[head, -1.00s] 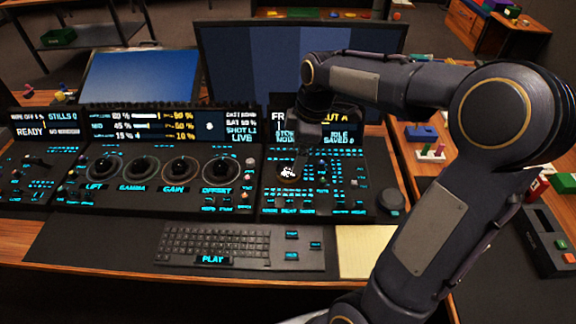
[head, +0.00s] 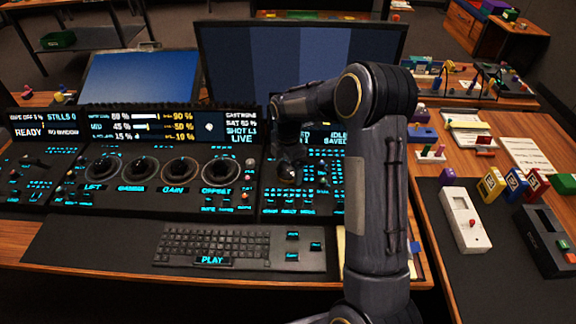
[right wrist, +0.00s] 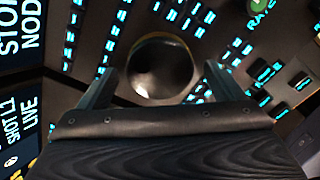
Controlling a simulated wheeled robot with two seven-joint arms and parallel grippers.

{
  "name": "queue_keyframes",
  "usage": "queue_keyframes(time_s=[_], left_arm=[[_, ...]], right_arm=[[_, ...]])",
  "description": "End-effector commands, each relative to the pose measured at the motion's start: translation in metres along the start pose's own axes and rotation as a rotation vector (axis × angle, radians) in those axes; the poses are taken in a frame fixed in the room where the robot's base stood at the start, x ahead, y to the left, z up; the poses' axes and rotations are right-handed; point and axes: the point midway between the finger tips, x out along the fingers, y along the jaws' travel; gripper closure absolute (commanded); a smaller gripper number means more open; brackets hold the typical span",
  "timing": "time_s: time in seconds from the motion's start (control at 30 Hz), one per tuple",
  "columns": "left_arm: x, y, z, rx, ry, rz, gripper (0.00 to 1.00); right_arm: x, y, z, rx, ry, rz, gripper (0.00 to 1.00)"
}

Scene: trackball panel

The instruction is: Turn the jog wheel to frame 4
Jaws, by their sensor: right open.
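The dark round wheel that looks like the jog wheel (head: 287,172) is on the right-hand control panel, partly covered by my right gripper (head: 288,152). In the right wrist view, a dark, glossy round wheel with a brownish rim (right wrist: 160,68) lies between the open fingers of my right gripper (right wrist: 163,80). The fingers stand on either side of it; I cannot tell whether they touch it. The frame readout on the panel's display (head: 330,137) is mostly hidden behind my right arm. My left gripper is not in view.
Lit keys surround the wheel closely. Ringed trackballs (head: 181,171) sit on the panel to the left. A keyboard (head: 213,243) lies in front, and a large monitor (head: 300,65) stands behind. A side desk at right holds a white device (head: 466,219) and coloured blocks.

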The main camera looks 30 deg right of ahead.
Motion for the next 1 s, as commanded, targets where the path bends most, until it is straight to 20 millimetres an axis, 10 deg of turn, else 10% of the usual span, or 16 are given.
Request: queue_keyframes(time_s=[0.3, 0.63, 1.0], left_arm=[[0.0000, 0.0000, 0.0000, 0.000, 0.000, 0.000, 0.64], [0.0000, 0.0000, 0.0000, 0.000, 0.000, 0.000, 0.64], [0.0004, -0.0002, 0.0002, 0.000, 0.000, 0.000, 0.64]], right_arm=[[0.0031, -0.0001, 0.0001, 0.001, 0.000, 0.001, 0.14], [0.0028, 0.0000, -0.0001, 0.001, 0.000, 0.001, 0.57], [0.0026, 0.0002, -0.0001, 0.064, 0.000, 0.001, 0.57]])
